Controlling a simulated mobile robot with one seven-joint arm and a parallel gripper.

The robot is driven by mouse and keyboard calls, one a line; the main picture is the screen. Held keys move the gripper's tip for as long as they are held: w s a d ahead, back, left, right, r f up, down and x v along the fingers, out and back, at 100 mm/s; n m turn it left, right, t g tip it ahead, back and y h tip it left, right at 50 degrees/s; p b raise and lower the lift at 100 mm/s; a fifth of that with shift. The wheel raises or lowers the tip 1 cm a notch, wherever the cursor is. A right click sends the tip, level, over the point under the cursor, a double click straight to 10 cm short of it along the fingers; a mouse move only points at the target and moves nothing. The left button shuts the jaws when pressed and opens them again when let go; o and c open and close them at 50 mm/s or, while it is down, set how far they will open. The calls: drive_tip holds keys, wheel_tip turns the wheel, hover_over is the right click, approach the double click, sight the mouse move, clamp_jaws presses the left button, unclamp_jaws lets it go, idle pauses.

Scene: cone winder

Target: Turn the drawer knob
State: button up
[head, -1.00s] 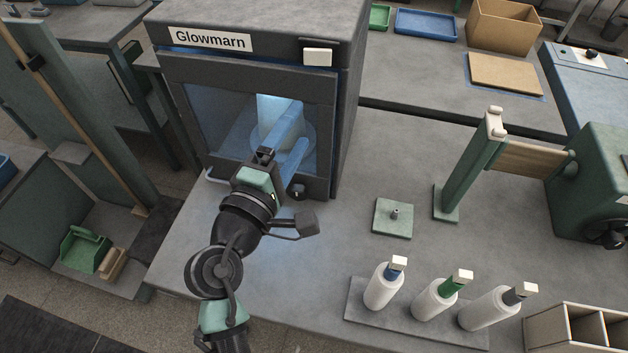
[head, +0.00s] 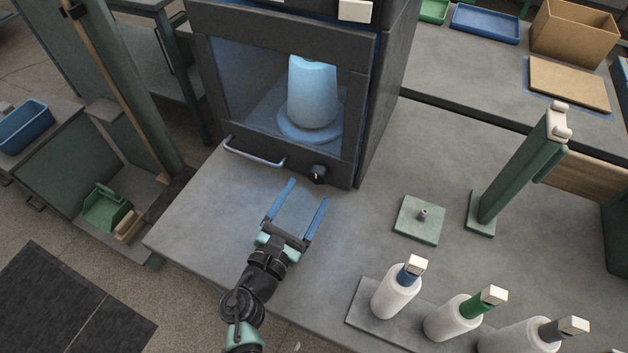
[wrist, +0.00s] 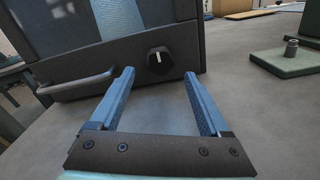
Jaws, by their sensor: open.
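The knob (head: 318,173) is a small black dial on the lower front of the dark cabinet (head: 368,150), right of its bar handle (head: 255,152). In the wrist view the knob (wrist: 160,60) has a short white mark pointing up. My gripper (head: 308,190) is open and empty over the grey table, in front of the cabinet and short of the knob. In the wrist view the two blue fingers (wrist: 159,73) point towards the cabinet, with the knob showing between and beyond their tips. The fingers touch nothing that I can see.
A pale cone (head: 312,95) stands behind the cabinet window. A green plate with a peg (head: 420,220) and a green post (head: 515,175) stand to the right. The table (head: 205,225) around my gripper is clear.

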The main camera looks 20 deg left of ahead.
sight(315, 180)
drive_tip(key=shift+w, duration=2.25)
drive_tip(key=shift+c, duration=0.2)
clamp_jaws()
